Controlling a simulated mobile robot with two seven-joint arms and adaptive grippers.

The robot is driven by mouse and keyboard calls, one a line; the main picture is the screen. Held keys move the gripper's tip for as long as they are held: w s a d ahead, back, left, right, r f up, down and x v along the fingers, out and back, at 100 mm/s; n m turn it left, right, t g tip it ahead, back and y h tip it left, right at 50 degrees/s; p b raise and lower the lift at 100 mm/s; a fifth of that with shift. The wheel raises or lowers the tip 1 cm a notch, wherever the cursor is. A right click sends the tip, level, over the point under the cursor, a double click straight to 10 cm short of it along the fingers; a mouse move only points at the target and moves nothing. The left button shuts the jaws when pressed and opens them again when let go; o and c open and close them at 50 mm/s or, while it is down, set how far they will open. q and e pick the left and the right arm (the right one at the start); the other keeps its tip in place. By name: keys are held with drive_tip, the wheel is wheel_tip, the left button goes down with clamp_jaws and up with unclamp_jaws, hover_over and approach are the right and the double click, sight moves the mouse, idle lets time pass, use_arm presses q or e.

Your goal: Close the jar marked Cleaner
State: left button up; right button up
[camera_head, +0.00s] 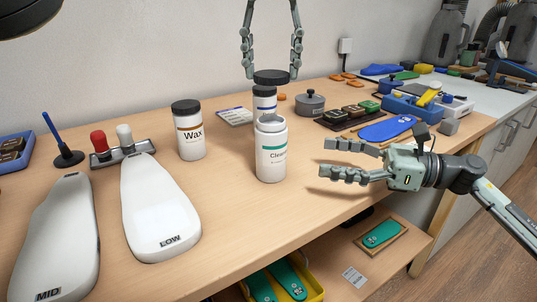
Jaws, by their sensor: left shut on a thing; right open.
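The white Cleaner jar (271,157) with a green band stands upright on the workbench, and its top is uncovered. My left gripper (271,76) reaches down from the top of the head view and is shut on a black lid (271,79). The lid appears above and behind the Cleaner jar's mouth, apart from it. My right gripper (352,161) is open and empty, to the right of the Cleaner jar, its fingers pointing at it.
A blue-banded jar (264,103) stands close behind the Cleaner jar, partly hidden. The Wax jar (188,136) stands to the left. White LOW (158,200) and MID (62,245) forms lie at front left. Blue insole (387,128) and trays are at right.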

sight(271, 148)
drive_tip(key=x, duration=1.2)
drive_tip(key=shift+c, duration=0.6)
clamp_jaws()
use_arm(q)
drive_tip(key=shift+f, duration=2.45)
